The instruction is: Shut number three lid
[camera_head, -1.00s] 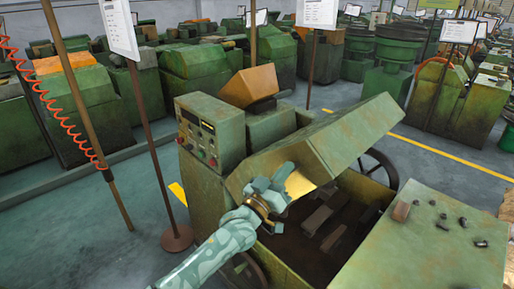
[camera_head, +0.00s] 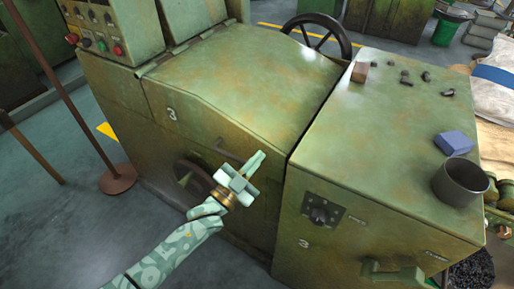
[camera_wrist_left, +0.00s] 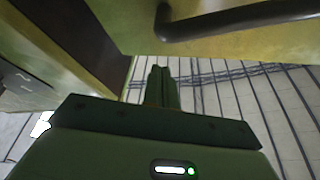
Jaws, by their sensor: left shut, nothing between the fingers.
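The number three lid (camera_head: 235,85) is a worn green cover on the machine, marked with a 3 on its front face. It lies down over the machine body, and its top runs level with the neighbouring block. Its dark bar handle (camera_head: 230,150) is on the front, and a dark handle also shows in the left wrist view (camera_wrist_left: 235,18). My left gripper (camera_head: 254,163) is just in front of and below the handle, with its fingers together and empty. The fingers show together in the left wrist view (camera_wrist_left: 162,85). My right gripper is in neither view.
A green block (camera_head: 350,140) stands right of the lid, with a blue block (camera_head: 454,143), a dark cup (camera_head: 460,181) and small bolts on top. A handwheel (camera_head: 318,35) is behind. A control panel (camera_head: 95,25) is at upper left, and a post base (camera_head: 117,180) stands on open floor.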

